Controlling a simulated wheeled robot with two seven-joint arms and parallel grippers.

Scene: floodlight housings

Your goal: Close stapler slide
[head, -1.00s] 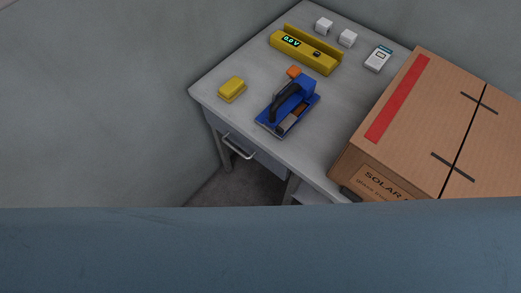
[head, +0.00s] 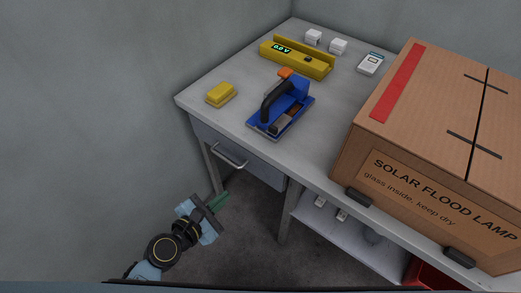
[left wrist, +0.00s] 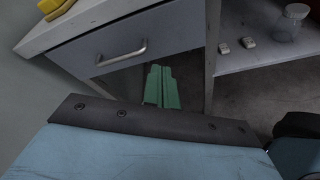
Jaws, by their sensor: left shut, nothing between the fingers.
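A blue stapler (head: 281,112) with a black handle and an orange part at its far end stands on the grey desk (head: 240,135). A grey and brown slide area shows at its near end; I cannot tell how far the slide is out. My left gripper (head: 219,201) is low in front of the desk, below the drawer and well apart from the stapler. Its green fingers are together and empty, and they also show in the left wrist view (left wrist: 161,88). My right gripper is not in view.
A large cardboard box (head: 440,130) fills the desk's right side. A yellow block (head: 221,94), a yellow meter (head: 297,58), white cubes (head: 338,46) and a white device (head: 370,63) lie around the stapler. The drawer handle (head: 229,155) sticks out in front. A shelf (head: 345,235) is below.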

